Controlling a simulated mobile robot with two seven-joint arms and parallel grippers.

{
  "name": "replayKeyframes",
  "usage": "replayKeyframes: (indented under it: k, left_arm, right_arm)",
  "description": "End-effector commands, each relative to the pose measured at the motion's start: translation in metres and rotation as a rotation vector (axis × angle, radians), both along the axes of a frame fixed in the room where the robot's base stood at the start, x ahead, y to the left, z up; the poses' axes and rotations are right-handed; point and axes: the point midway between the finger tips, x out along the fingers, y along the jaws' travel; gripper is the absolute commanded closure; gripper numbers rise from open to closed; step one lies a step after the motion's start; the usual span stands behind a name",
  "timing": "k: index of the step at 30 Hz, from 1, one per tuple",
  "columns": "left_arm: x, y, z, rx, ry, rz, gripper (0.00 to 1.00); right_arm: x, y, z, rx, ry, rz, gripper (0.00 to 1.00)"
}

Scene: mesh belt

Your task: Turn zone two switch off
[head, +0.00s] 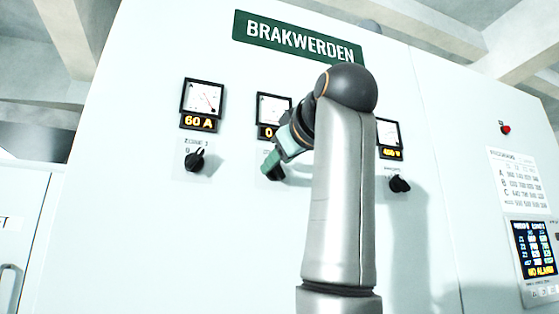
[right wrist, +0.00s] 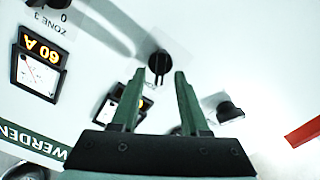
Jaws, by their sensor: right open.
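The middle switch, a black rotary knob (right wrist: 160,63) on the white panel, shows in the right wrist view just ahead of my right gripper (right wrist: 171,75). The gripper is open, and its green fingers are apart and empty. The fingertips look close to the knob; I cannot tell whether they touch it. In the head view my right gripper (head: 272,163) is at the middle switch and, with the arm, mostly hides it. The meter above, with a partly hidden display starting with 0 (head: 265,132), marks this column. My left gripper is not in view.
The zone 1 knob (head: 195,160) is to the left under a 60 A display (head: 199,122). Another knob (head: 399,184) is to the right under a meter (head: 388,133). A red lamp (head: 505,129) and a screen (head: 535,250) are further right.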

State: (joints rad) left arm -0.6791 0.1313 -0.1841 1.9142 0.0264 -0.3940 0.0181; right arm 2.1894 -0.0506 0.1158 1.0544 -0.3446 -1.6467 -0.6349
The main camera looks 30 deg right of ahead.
Motion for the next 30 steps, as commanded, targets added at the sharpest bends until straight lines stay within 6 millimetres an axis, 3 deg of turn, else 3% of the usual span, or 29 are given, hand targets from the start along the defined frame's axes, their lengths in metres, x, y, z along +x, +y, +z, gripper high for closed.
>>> replayKeyframes:
  k: [5, 12, 18, 30]
  left_arm:
    - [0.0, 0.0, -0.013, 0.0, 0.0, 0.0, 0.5]
    - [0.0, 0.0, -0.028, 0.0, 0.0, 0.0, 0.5]
    - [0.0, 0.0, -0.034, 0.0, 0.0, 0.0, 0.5]
    - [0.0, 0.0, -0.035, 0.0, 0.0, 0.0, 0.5]
  right_arm:
    - [-0.026, 0.006, -0.002, -0.001, -0.006, 0.0, 0.55]
    - [-0.079, 0.019, -0.002, -0.002, -0.007, 0.001, 0.55]
    - [-0.109, 0.026, -0.001, -0.001, -0.003, 0.001, 0.55]
    - [-0.119, 0.029, 0.0, -0.001, -0.001, 0.001, 0.55]
